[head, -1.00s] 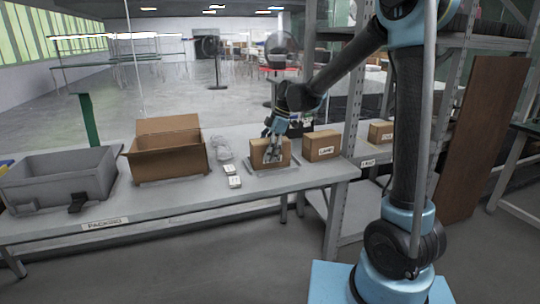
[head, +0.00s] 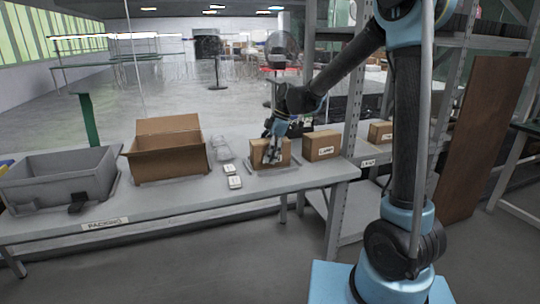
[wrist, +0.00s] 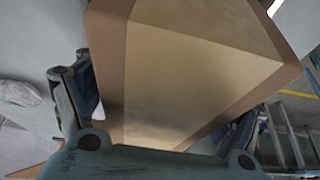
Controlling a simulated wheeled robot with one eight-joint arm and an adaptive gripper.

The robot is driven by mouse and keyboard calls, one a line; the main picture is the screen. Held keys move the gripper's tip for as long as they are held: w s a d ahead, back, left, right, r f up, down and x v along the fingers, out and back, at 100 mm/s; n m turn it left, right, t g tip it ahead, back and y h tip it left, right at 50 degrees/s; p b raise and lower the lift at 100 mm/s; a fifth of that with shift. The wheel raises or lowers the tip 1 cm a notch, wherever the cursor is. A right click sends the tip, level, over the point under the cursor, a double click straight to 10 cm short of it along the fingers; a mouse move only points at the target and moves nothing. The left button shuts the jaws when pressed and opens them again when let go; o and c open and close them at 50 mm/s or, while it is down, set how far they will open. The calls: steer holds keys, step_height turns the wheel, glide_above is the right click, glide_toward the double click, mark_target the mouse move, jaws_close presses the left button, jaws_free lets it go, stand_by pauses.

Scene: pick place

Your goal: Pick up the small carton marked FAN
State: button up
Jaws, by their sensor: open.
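A small brown carton (head: 285,151) stands on a shallow grey tray (head: 290,170) on the packing table. My gripper (head: 271,158) is at this carton and overlaps its front in the head view; any marking there is not readable. In the wrist view the carton (wrist: 190,70) fills the middle, with one open finger on its left and one on its right. I cannot tell whether either finger touches it. A second carton (head: 322,144) stands to its right with a label that seems to read LAMP.
An open cardboard box (head: 165,165) and a grey bin (head: 60,185) stand left on the table (head: 190,205). Small white items (head: 233,182) and a clear wrapped thing (head: 222,148) lie between. Another carton (head: 380,132) is on the shelf at right, beyond a metal post.

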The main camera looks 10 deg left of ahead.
steer(key=shift+c, duration=0.6)
steer(key=c, duration=1.2)
steer(key=shift+c, duration=0.2)
